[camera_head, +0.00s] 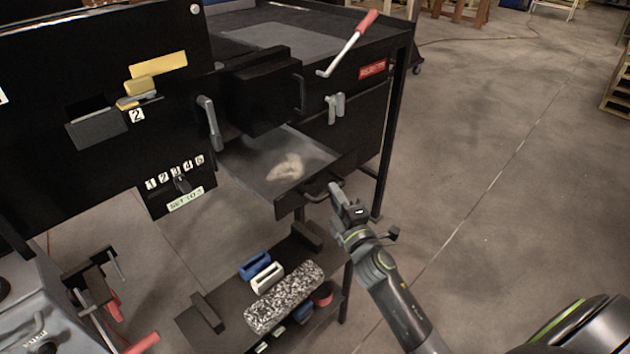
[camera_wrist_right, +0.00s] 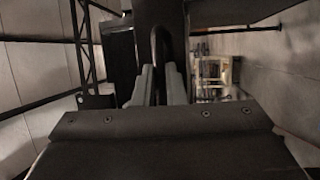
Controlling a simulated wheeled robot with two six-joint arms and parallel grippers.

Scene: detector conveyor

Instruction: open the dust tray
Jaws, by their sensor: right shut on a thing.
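The dust tray (camera_head: 248,170) is a dark open drawer under the black machine in the head view. It stands pulled out, with a pale heap of dust (camera_head: 286,167) on its floor. A dark curved handle (camera_head: 318,194) is on its front. My right gripper (camera_head: 337,192) is at the handle and shut on it. In the right wrist view the two grey fingers (camera_wrist_right: 160,86) are on either side of the dark handle (camera_wrist_right: 155,45). The fingers hide part of the handle. My left gripper is not in view.
A low shelf below the tray holds a speckled block (camera_head: 284,297), a blue holder (camera_head: 262,271) and a white holder (camera_head: 266,279). A red-handled lever (camera_head: 352,42) is above on the machine. A dark table leg (camera_head: 385,165) stands behind my gripper.

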